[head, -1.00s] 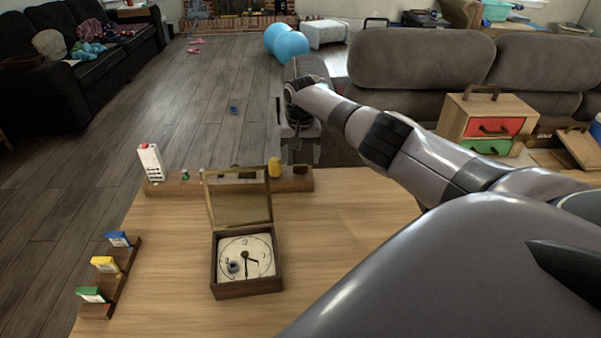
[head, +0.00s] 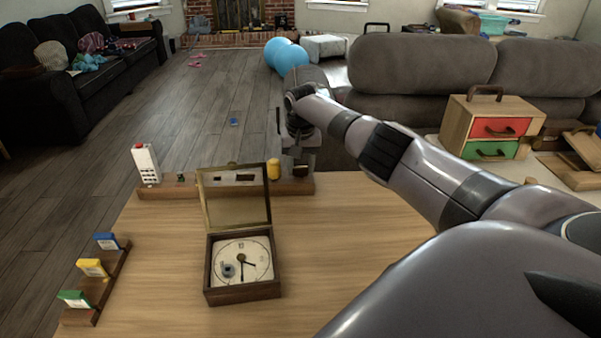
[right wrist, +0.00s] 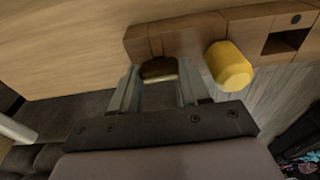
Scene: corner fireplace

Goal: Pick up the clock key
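A small dark brown piece with a pale brass-coloured edge, perhaps the clock key (right wrist: 158,68), sits at the end of the wooden rail in the right wrist view. It also shows in the head view (head: 301,171). My right gripper (head: 297,163) is just above and behind that rail end. In the right wrist view its two fingers (right wrist: 157,88) are apart, one on each side of the piece; I cannot tell whether they touch it. An open wooden clock box (head: 243,294) with a white dial and a small grey round part stands on the table. My left gripper is not in view.
The rail (head: 225,190) also holds a yellow cylinder (head: 273,169), close beside my right gripper, and a white block (head: 146,163). A small rack (head: 112,283) with coloured cards stands at left. A drawer box (head: 487,125) is at right. The table's middle right is bare.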

